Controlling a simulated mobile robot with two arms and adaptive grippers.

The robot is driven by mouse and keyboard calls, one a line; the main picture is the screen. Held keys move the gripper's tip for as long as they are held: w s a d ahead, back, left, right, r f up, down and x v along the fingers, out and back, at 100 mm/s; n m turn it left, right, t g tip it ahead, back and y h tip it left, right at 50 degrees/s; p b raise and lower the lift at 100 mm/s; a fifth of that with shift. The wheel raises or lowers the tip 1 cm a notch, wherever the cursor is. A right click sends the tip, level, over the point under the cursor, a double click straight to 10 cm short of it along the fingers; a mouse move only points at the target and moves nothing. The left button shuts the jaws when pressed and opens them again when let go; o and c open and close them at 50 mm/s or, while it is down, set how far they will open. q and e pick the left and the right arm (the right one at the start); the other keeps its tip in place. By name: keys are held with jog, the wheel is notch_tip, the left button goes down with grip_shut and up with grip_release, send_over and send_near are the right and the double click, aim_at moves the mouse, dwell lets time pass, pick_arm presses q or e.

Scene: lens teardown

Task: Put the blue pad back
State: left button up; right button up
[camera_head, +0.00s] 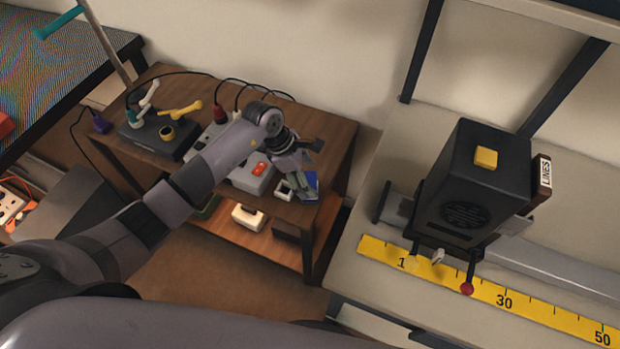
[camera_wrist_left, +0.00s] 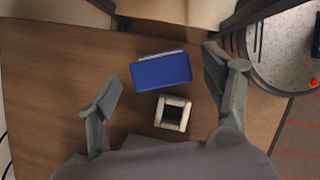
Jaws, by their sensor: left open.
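The blue pad (camera_wrist_left: 161,71) lies on the brown wooden table, with a thin pale strip along its far edge. In the head view the blue pad (camera_head: 311,181) shows partly behind my left gripper (camera_head: 302,170). A small white square frame with a dark middle (camera_wrist_left: 173,113) sits just nearer to the wrist camera than the pad. My left gripper (camera_wrist_left: 165,95) is open, its fingers apart on either side of the pad and the white frame. It holds nothing. My right gripper is not in view.
On the table (camera_head: 335,135) are a grey box with red buttons (camera_head: 257,172) and a dark station with tools (camera_head: 160,135). The lower shelf holds a white box (camera_head: 248,217). A black machine (camera_head: 470,185) and yellow ruler (camera_head: 504,302) stand on the bench at right.

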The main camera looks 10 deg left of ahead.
pick_arm(q)
jog(key=v, duration=1)
jog(key=shift+b, duration=0.45)
